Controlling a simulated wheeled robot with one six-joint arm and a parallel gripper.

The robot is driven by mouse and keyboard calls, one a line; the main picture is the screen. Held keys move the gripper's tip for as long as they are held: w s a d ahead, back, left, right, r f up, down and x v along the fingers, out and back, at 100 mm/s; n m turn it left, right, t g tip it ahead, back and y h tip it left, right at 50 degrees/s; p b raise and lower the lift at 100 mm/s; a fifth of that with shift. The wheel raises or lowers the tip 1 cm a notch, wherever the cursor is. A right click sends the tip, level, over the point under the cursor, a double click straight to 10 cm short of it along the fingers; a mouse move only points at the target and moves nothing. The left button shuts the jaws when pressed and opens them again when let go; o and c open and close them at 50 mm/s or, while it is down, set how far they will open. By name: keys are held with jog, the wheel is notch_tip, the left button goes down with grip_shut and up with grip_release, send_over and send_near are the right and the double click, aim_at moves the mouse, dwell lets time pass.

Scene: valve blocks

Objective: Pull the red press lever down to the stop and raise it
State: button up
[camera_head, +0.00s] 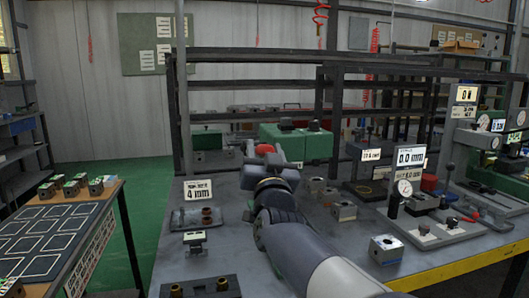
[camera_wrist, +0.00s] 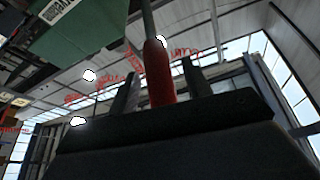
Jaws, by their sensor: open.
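The red lever handle (camera_wrist: 160,75), on a grey rod, stands between the two open fingers of my gripper (camera_wrist: 159,80) in the wrist view. I see gaps on both sides of the handle, so the fingers do not appear closed on it. In the head view only a red end of the lever (camera_head: 265,149) shows above my gripper (camera_head: 258,160), at the middle of the bench. My wrist and arm hide the rest of the lever and most of the press. A green body (camera_wrist: 80,40) with a label fills the upper left of the wrist view.
Green boxes (camera_head: 297,141) stand behind my gripper. Small metal blocks (camera_head: 344,211) and a "4 mm" sign (camera_head: 198,190) flank my arm. A gauge stand (camera_head: 405,188) and another red-handled device (camera_head: 463,217) are at right.

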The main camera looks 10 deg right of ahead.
grip_shut()
dwell(0.5)
